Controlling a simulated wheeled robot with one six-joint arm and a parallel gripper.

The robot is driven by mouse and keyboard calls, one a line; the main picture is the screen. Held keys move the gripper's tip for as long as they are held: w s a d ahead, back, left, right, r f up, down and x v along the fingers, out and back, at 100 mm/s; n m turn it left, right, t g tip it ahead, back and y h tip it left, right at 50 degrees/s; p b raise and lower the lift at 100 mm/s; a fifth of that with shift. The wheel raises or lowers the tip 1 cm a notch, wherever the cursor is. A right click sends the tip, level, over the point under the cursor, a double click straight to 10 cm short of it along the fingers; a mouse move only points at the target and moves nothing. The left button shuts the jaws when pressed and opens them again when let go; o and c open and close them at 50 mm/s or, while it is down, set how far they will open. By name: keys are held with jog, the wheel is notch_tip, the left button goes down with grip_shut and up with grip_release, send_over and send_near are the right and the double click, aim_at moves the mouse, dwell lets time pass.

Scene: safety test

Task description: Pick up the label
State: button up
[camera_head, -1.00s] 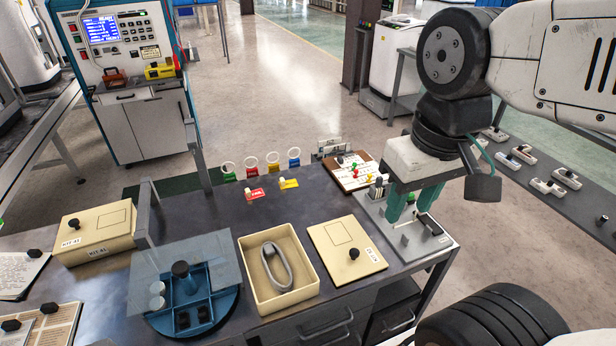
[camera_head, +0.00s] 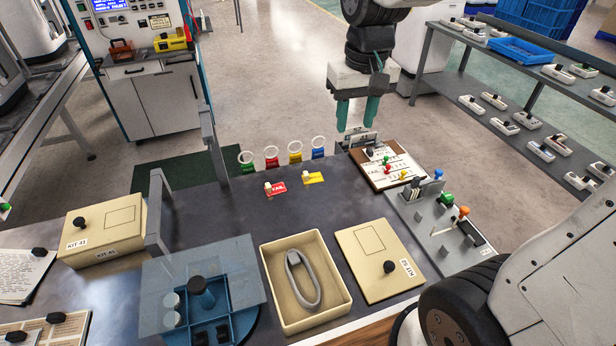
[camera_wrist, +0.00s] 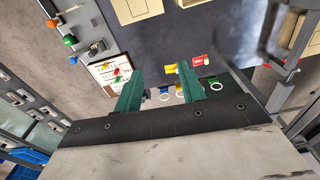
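My gripper (camera_head: 357,126) is open and empty, pointing down at the table's far edge. Its two green fingers are apart in the wrist view (camera_wrist: 160,71). Just below it, a small holder with a whitish label (camera_head: 362,139) stands at the far edge, partly hidden by the fingers. A red label marked FAIL (camera_head: 278,188) and a yellow label (camera_head: 314,178) lie on the dark table to the left of the gripper, each with a pale knob. In the wrist view, the red label (camera_wrist: 200,62) and the yellow label (camera_wrist: 171,68) lie near the right finger.
A brown clipboard (camera_head: 366,174) with coloured pegs lies just in front of the gripper. Several coloured ring tags stand along the far edge. An open beige box (camera_head: 266,256), a beige lid (camera_head: 376,249) and a blue tray (camera_head: 243,320) fill the front. The middle of the table (camera_head: 225,214) is clear.

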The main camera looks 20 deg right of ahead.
jog(key=w+a+f, duration=0.1)
jog(key=w+f, duration=1)
jog(key=w, duration=0.3)
send_over(306, 173)
jog(key=shift+m+g, duration=0.3)
jog(key=shift+g, duration=0.1)
notch_tip(306, 173, down, 16)
jog(key=shift+a+r, duration=0.1)
jog(key=shift+r, duration=0.15)
notch_tip(306, 173, down, 6)
jog(key=shift+s+r, duration=0.1)
jog(key=shift+r, duration=0.05)
grip_shut()
